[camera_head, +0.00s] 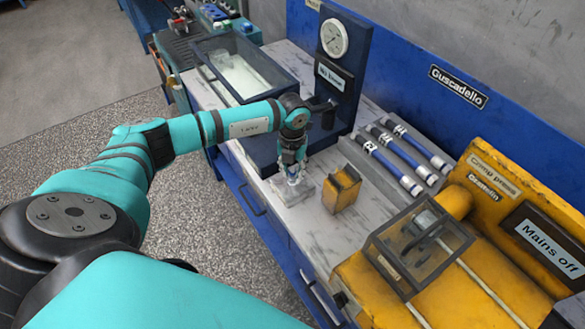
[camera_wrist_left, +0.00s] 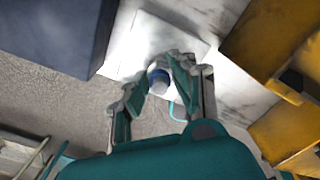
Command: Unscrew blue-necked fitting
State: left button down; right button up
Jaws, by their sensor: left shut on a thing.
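The blue-necked fitting (camera_wrist_left: 158,84) shows in the left wrist view as a pale grey cylinder with a blue ring. It stands at a light grey block (camera_head: 294,193) on the marble-patterned bench top, near its front edge. My left gripper (camera_head: 292,172) reaches down over the block in the head view. In the left wrist view the fingers of my left gripper (camera_wrist_left: 158,78) are on either side of the fitting, shut on it. In the head view the fingers largely hide the fitting. My right gripper is not in view.
A yellow block (camera_head: 342,188) stands just right of the gripper. A dark blue gauge stand (camera_head: 345,60) is behind it. Several blue-and-white cylinders (camera_head: 392,160) lie at the back. A yellow crimp press (camera_head: 480,290) fills the right. A glass-topped box (camera_head: 245,72) stands left.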

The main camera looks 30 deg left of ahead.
aim_at(293, 169)
pick_arm(q)
jog(key=shift+r+n, duration=0.1)
jog(key=shift+n, duration=0.7)
jog(key=shift+r+p, duration=1.5)
jog(key=shift+r, duration=0.5)
jog(key=shift+f, duration=0.1)
